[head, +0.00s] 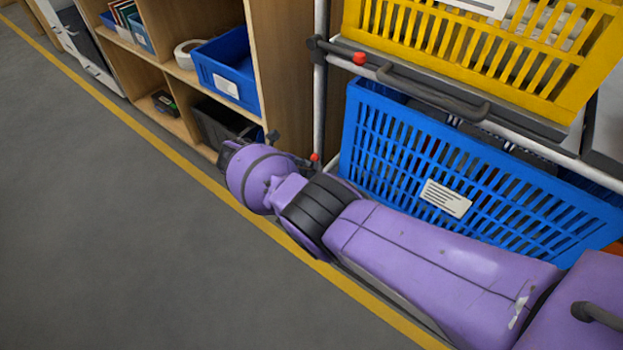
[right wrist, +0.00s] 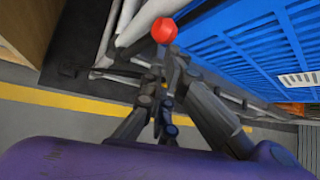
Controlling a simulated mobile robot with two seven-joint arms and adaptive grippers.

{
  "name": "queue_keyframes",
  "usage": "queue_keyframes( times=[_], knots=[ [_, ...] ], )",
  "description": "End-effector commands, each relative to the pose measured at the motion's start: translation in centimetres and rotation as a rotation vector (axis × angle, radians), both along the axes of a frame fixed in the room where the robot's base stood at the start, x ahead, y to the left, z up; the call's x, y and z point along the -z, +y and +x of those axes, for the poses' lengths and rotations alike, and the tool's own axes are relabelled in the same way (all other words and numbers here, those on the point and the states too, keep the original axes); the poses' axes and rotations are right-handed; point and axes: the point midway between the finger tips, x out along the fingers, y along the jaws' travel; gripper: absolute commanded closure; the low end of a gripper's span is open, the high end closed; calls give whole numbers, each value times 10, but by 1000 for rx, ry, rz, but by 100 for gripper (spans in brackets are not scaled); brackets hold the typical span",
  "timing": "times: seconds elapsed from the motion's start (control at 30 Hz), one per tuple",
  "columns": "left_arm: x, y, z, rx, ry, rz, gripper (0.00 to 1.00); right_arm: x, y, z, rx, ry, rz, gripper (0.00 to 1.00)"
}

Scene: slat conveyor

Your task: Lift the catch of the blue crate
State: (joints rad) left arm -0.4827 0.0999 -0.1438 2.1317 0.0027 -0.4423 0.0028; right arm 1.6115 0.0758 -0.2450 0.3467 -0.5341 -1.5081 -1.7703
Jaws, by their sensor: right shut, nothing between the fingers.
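The blue crate (head: 400,150) sits on the lower level of a rack, a white label on its slatted front. In the right wrist view, its slatted side (right wrist: 250,50) fills the upper right. A red knob (head: 314,157) shows at its left front corner, by the rack post. The knob also shows in the right wrist view (right wrist: 164,31), just beyond my fingers. My arm hides most of the catch in the head view. My right gripper (right wrist: 163,100) is shut and empty, close below the knob; I cannot tell whether it touches the catch. My left gripper is out of view.
A yellow crate (head: 480,45) sits above, with its own dark catch bar (head: 430,94) and red knob (head: 359,58). A wooden shelf unit (head: 180,35) with a blue bin (head: 228,68) stands left of the rack post (head: 319,110). The grey floor (head: 120,230) is clear.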

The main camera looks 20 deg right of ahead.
Motion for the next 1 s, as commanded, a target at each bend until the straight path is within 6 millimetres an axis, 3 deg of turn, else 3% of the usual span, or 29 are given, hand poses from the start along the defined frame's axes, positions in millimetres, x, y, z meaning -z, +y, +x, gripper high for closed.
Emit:
queue_keyframes(
  times=[1.0],
  knots=[
    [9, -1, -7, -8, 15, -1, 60, -2, 6, 7, 0, 0, 1, 100]
  ],
)
